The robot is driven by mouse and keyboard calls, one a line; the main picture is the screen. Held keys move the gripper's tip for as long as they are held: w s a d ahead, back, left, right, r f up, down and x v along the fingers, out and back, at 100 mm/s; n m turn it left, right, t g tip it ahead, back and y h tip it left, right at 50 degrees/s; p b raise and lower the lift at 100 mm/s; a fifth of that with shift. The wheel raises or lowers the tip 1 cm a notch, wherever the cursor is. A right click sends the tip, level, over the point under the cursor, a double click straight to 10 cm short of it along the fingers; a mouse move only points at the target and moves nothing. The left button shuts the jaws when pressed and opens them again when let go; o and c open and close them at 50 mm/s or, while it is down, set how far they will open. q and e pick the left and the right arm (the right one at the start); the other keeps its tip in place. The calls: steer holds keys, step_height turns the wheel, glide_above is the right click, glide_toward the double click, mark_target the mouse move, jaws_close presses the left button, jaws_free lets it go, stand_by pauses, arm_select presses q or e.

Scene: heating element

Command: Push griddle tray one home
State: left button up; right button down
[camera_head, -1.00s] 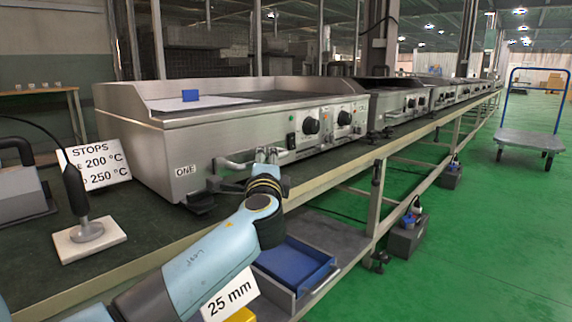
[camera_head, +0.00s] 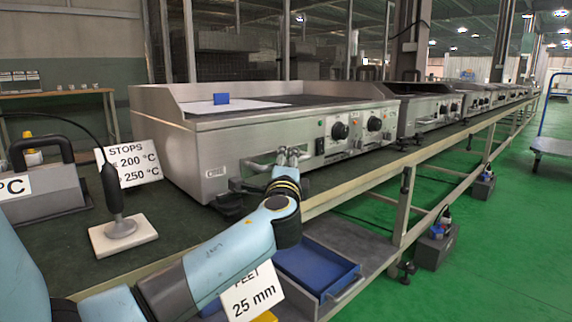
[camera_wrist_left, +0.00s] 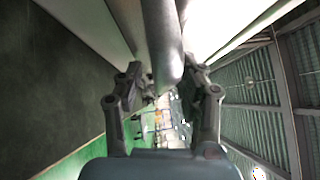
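Griddle one (camera_head: 262,140) is the nearest steel unit on the bench, with a "ONE" label (camera_head: 215,172) on its front. Its tray handle (camera_head: 256,165) is a bar low on that front. My left gripper (camera_head: 290,152) is at the handle's right part. In the left wrist view, the handle (camera_wrist_left: 162,40) runs between the two fingers of my left gripper (camera_wrist_left: 168,75). The fingers stand apart on either side of the bar; whether they press on it is unclear. The tray body is hidden, so how far out it sits cannot be seen. My right gripper is not in view.
A "STOPS" card (camera_head: 130,165), a black-handled tool on a white plate (camera_head: 124,235) and a grey weight-like block (camera_head: 45,190) stand left on the bench. A blue-lined drawer (camera_head: 315,268) lies below. More griddles (camera_head: 425,107) line the bench rightward.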

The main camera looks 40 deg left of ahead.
arm_select(q)
steer(key=v, duration=1.1)
steer(key=shift+s+d, duration=0.25)
steer(key=shift+s, duration=0.1)
steer(key=shift+f, duration=0.1)
